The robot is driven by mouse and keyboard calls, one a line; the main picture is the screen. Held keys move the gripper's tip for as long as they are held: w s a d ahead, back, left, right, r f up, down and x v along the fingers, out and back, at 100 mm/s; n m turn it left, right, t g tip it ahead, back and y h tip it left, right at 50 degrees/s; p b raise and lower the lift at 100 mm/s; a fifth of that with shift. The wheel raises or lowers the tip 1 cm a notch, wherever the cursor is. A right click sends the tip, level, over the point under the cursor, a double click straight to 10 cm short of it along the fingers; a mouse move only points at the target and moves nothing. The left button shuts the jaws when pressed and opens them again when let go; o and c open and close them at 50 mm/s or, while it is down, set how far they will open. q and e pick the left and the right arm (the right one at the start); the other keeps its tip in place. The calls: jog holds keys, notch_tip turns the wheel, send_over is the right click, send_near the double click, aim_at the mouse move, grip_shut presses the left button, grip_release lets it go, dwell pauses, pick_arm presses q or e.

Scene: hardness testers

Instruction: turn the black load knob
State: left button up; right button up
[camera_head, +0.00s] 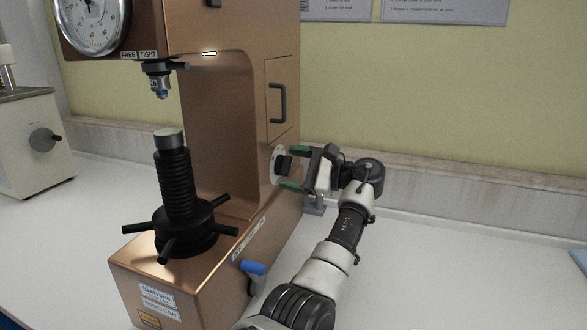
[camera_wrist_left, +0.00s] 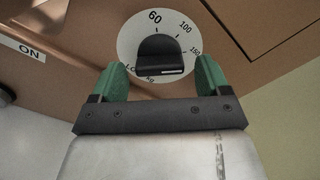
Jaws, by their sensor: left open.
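The black load knob (camera_head: 283,166) sits on a white dial on the right side of the copper-coloured hardness tester (camera_head: 225,150). In the left wrist view the knob (camera_wrist_left: 160,57) is seen close, on the round dial (camera_wrist_left: 130,38) marked 60, 100 and 150. My left gripper (camera_head: 291,168) is open, its green fingertips pointing at the dial. In the left wrist view the fingertips (camera_wrist_left: 160,75) stand to either side of the knob's lower part, with gaps; I cannot tell whether they reach past its front face. My right gripper is not in view.
The tester carries a black handwheel (camera_head: 182,228) with spokes, a blue-tipped lever (camera_head: 253,268) low on its right side, and a door handle (camera_head: 278,103) above the dial. Another machine (camera_head: 35,140) stands at far left. The white bench right of my arm is mostly clear.

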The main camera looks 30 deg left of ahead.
pick_arm(q)
jog(key=shift+a, duration=0.1)
jog(key=c, duration=0.9)
jog(key=shift+c, duration=0.2)
